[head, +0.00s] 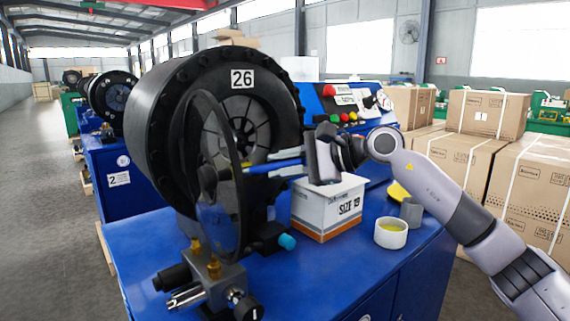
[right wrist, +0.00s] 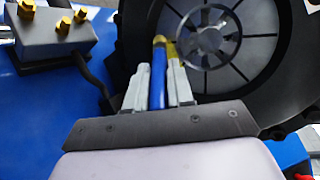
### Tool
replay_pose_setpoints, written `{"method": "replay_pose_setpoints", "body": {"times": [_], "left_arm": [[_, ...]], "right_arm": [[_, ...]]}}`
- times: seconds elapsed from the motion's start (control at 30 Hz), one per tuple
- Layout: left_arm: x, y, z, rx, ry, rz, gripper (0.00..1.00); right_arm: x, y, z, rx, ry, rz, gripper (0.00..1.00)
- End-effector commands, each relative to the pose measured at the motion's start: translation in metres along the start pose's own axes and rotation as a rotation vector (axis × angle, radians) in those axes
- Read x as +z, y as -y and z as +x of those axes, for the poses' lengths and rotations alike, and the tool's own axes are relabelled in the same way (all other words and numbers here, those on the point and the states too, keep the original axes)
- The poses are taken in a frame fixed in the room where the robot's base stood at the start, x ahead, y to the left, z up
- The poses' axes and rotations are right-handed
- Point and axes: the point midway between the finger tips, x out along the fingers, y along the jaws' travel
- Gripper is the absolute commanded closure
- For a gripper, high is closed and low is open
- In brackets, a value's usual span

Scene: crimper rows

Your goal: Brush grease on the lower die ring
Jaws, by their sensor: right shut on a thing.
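The crimper (head: 160,115), marked 26, has a round head with a ring of grey dies (head: 240,118) around a dark centre. The dies also show in the right wrist view (right wrist: 255,60). My right gripper (head: 280,165) is shut on a brush with a blue handle (right wrist: 157,85). The brush points left, in front of the die ring, near the black-rimmed clear shield (head: 205,215). Its yellow end (right wrist: 160,41) overlaps the dies in the right wrist view; I cannot tell whether it touches them. The shield partly covers the lower dies. My left gripper is not in view.
A SIZE 19 box (head: 322,212) stands on the blue bench under my right gripper. A white cup with yellow contents (head: 391,235) and a grey cup (head: 411,211) stand right of it. A block with brass fittings (head: 214,275) is at the front. Cartons (head: 530,190) stand behind my right arm.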

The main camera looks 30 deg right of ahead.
Motion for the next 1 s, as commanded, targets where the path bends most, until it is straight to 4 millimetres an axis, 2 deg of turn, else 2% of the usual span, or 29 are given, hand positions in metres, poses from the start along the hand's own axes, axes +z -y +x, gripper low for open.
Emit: {"method": "replay_pose_setpoints", "body": {"times": [0.23,0.67,0.87,1.0], "left_arm": [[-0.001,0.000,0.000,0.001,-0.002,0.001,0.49],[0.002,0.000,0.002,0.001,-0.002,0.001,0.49],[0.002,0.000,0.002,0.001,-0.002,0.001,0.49],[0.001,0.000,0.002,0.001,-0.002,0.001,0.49]], "right_arm": [[-0.004,0.002,-0.001,-0.001,-0.001,0.002,1.00],[-0.032,0.011,-0.019,-0.002,-0.001,0.001,1.00],[-0.033,0.012,-0.019,-0.001,0.001,0.000,1.00],[-0.025,0.009,-0.014,0.001,0.001,-0.001,1.00]]}}
